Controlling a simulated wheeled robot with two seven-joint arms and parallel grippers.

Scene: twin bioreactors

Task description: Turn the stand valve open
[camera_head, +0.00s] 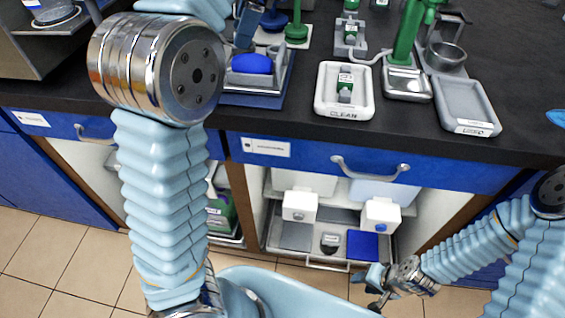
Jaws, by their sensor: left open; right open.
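A matching blue stand (248,22) is partly behind my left forearm. I cannot tell which small part is the stand valve. A grey fitting with a green part (350,38) stands left of the green stand. My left forearm passes out of the top edge, and its gripper is out of view. My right gripper (376,289) is low in front of the open cabinet, open and empty, away from the stands.
A CLEAN tray (323,102) holds a small green-and-grey piece. A USED tray (465,110) lies empty at the right, below a metal cup (445,56). The blue drawer front (310,160) has a protruding handle.

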